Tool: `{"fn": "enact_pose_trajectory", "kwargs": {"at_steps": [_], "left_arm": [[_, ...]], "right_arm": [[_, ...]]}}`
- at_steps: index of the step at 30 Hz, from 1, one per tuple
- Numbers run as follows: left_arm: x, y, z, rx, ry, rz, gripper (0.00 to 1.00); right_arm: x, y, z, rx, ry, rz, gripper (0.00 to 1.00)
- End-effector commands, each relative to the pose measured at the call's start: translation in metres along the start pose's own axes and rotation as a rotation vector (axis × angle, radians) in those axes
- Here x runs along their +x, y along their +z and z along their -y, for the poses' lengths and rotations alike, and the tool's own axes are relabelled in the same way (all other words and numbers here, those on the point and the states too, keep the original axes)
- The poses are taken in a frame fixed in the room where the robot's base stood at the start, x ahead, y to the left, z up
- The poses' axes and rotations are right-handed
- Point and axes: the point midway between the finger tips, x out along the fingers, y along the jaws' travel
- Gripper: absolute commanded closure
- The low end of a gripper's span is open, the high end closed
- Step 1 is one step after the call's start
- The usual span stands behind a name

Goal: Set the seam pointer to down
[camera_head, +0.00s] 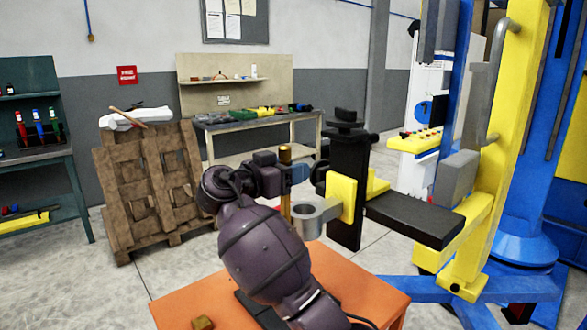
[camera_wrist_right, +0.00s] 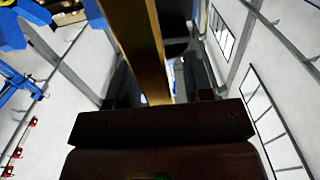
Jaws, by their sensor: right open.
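The seam pointer seems to be the upright brass bar (camera_head: 285,207). It stands beside a grey ring bracket (camera_head: 318,212) on a yellow plate (camera_head: 340,197) of the positioner. The bar looks vertical; which end is its tip I cannot tell. My right gripper (camera_head: 292,172) is at the bar's upper part, and its dark parts cover some of the bar. In the right wrist view the brass bar (camera_wrist_right: 146,45) runs past the palm between the open fingers (camera_wrist_right: 160,82). Whether they touch it I cannot tell. My left gripper is not in view.
A black post (camera_head: 348,205) and black arm (camera_head: 415,219) of the positioner stand just right of the gripper. A yellow and blue column (camera_head: 520,130) is farther right. An orange surface (camera_head: 350,285) lies below. A wooden pallet (camera_head: 150,190) and workbench (camera_head: 262,122) stand behind.

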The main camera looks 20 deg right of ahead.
Motion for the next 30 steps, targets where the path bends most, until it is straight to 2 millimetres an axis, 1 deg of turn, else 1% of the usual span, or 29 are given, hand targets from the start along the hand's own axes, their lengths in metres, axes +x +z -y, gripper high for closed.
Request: {"fn": "enact_pose_trajectory", "kwargs": {"at_steps": [5, 6, 15, 24, 30], "left_arm": [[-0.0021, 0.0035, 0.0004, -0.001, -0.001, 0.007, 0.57], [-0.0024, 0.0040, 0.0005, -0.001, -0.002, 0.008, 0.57], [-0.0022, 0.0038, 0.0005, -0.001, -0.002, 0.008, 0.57], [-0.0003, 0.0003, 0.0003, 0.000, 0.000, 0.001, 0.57], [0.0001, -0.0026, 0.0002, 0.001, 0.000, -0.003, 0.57]], "right_arm": [[-0.0001, 0.0000, 0.0000, 0.000, 0.000, 0.000, 0.53], [-0.0001, 0.0000, 0.0000, 0.000, 0.000, 0.000, 0.55], [0.0000, -0.0001, 0.0000, 0.000, 0.000, 0.000, 1.00], [0.0010, -0.0002, -0.0001, -0.002, 0.000, 0.000, 1.00], [0.0080, -0.0007, -0.0008, -0.019, 0.001, -0.001, 1.00]]}}
